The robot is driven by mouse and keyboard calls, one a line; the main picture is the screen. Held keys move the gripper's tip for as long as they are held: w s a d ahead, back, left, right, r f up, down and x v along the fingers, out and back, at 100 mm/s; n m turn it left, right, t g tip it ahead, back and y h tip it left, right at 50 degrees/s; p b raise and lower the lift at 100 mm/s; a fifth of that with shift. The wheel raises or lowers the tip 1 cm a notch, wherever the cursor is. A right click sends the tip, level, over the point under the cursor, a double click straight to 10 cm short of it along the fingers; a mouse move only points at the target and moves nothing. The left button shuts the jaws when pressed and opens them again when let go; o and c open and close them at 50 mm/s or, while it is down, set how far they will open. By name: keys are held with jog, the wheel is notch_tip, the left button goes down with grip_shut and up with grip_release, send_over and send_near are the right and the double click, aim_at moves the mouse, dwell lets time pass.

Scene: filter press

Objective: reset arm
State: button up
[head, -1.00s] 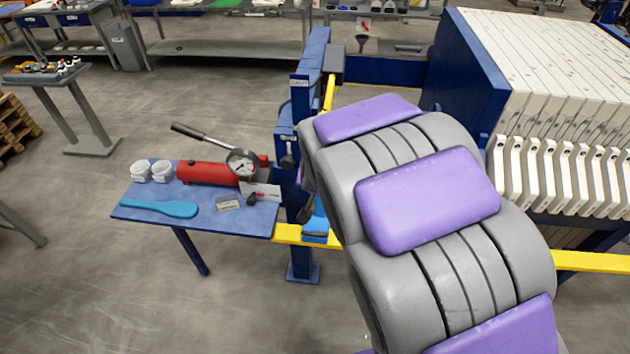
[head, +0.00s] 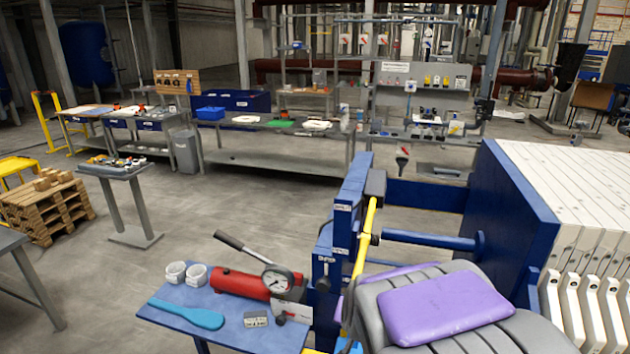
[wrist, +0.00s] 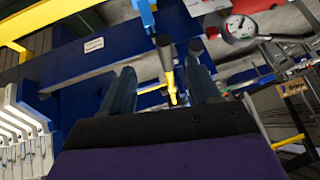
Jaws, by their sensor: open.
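My arm, grey with purple pads, reaches from the lower right of the head view toward the blue press frame (head: 345,215). In the wrist view my gripper (wrist: 163,88) is open, its two dark fingers apart. A yellow bar with a dark end (wrist: 168,65) shows between and beyond the fingers; I cannot tell how near it is or whether it touches. In the head view a yellow bar (head: 364,240) stands by the press frame, just past my arm. My gripper is hidden by my arm in the head view.
A blue side table (head: 178,325) holds a red hand pump (head: 240,283) with a gauge, white cups (head: 186,273) and a blue scraper (head: 187,313). White filter plates (head: 585,300) stand at the right. Open floor lies left, with a pallet stack (head: 45,208).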

jog(key=s+d+f+n+g+b, duration=0.1)
jog(key=s+g+b, duration=0.3)
jog(key=s, duration=1.2)
jog(key=s+d+f+n+g+b, duration=0.2)
jog(key=s+f+n+g+b, duration=0.1)
jog(key=s, duration=1.4)
jog(key=shift+d+f+g+b, duration=0.25)
jog(key=shift+f+g+b, duration=0.2)
jog(key=shift+g, duration=0.45)
jog(key=shift+c, duration=0.2)
